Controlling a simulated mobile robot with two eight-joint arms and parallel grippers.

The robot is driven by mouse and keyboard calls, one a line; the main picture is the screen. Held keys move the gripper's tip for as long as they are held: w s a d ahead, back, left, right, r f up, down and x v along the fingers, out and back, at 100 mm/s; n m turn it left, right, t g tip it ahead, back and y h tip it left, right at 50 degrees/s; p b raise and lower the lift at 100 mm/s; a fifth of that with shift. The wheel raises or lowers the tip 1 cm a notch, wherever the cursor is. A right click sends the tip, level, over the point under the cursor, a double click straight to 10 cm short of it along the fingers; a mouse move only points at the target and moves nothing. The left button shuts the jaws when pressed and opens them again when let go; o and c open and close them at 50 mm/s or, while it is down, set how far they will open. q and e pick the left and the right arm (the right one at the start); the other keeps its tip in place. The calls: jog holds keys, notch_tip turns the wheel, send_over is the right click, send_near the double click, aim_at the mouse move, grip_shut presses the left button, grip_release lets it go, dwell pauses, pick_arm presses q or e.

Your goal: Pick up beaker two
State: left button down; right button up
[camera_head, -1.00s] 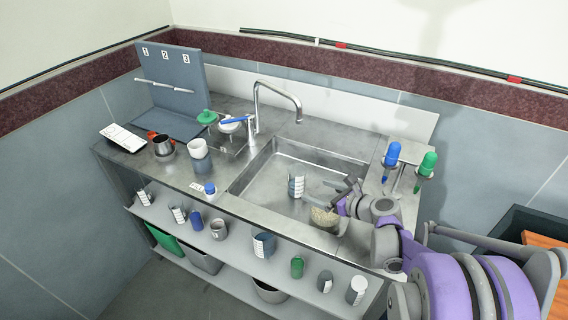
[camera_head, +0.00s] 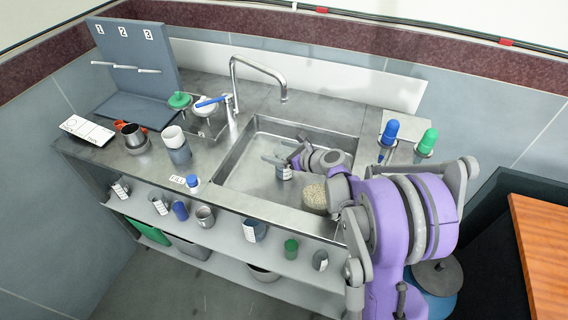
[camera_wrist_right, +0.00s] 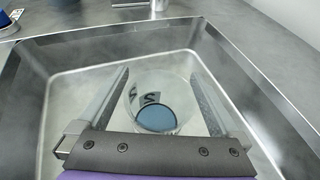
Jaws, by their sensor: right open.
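A clear beaker with a bluish disc at its bottom and a dark mark on its wall stands in the sink; it shows in the right wrist view (camera_wrist_right: 160,120) and partly in the head view (camera_head: 284,173). My right gripper (camera_wrist_right: 160,76) is open, with one finger on each side of the beaker. I cannot tell whether either finger touches it. In the head view my right gripper (camera_head: 275,160) reaches into the sink from the right and partly covers the beaker. My left gripper is not in view.
The sink (camera_head: 238,172) walls surround the beaker. A container of pale grains (camera_head: 315,197) stands close to my right arm. A faucet (camera_head: 262,67) rises behind the sink. Blue (camera_head: 390,130) and green (camera_head: 428,140) topped tools stand at right. Several cups sit on the shelf (camera_head: 222,236) below.

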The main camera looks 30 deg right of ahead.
jog(key=shift+w, duration=0.1)
jog(key=shift+c, duration=0.2)
jog(key=c, duration=1.4)
jog(key=shift+c, duration=0.2)
jog(key=shift+r, duration=0.2)
